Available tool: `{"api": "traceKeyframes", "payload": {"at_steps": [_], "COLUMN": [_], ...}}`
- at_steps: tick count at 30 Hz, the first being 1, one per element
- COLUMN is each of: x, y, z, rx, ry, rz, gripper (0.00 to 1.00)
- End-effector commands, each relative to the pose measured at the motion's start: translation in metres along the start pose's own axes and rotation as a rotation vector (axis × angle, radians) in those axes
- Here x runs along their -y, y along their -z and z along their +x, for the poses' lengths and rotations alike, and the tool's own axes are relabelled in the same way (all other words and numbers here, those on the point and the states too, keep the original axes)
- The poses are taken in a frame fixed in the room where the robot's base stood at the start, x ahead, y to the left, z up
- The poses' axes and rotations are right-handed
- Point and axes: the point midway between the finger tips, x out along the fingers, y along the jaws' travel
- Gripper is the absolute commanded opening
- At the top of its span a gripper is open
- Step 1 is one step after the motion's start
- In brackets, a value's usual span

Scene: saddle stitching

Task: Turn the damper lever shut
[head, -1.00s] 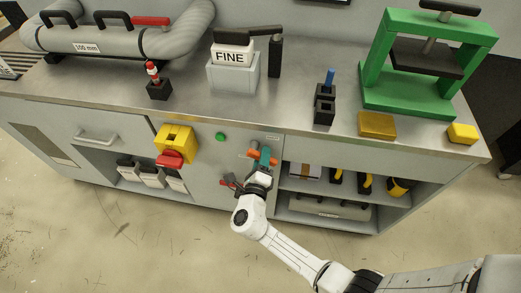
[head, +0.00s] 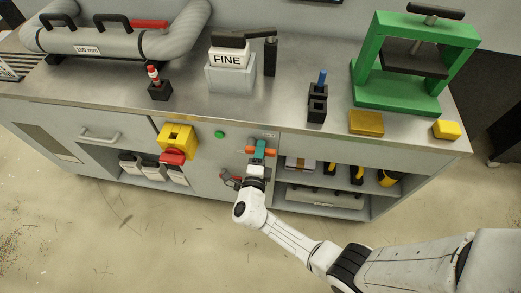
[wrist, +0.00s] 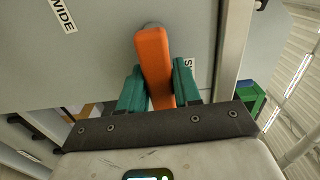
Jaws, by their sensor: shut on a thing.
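The orange lever (wrist: 153,62), which I take as the damper lever, is mounted on the grey cabinet front. In the wrist view my gripper (wrist: 157,88) has one teal finger on each side of it and is shut on it. A label reading "WIDE" is to the left of the lever; another, mostly hidden behind a finger, shows an "S" at its right. In the head view the lever (head: 250,150) lies nearly level across the cabinet front, with orange on both sides of my gripper (head: 259,152). The lower finger is hard to make out.
A green button (head: 219,134) and a yellow box with a red part (head: 172,157) are left of the lever. A small red-handled part (head: 230,179) is just below left. Open shelves (head: 323,183) are right. The counter above holds a green press (head: 398,98).

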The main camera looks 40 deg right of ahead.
Motion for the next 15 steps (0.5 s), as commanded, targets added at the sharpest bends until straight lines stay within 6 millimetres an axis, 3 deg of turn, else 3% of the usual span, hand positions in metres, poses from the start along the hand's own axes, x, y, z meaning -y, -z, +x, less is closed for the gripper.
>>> {"api": "traceKeyframes", "payload": {"at_steps": [8,9,15], "x": [0.0000,0.0001,0.0002], "y": [-0.0014,-0.0014,-0.0009], "z": [-0.0006,-0.0006,-0.0003], "rx": [0.004,0.004,0.003], "ry": [0.001,0.001,0.001], "rz": [-0.006,-0.006,-0.004], "gripper": [0.00,0.35,0.53]}}
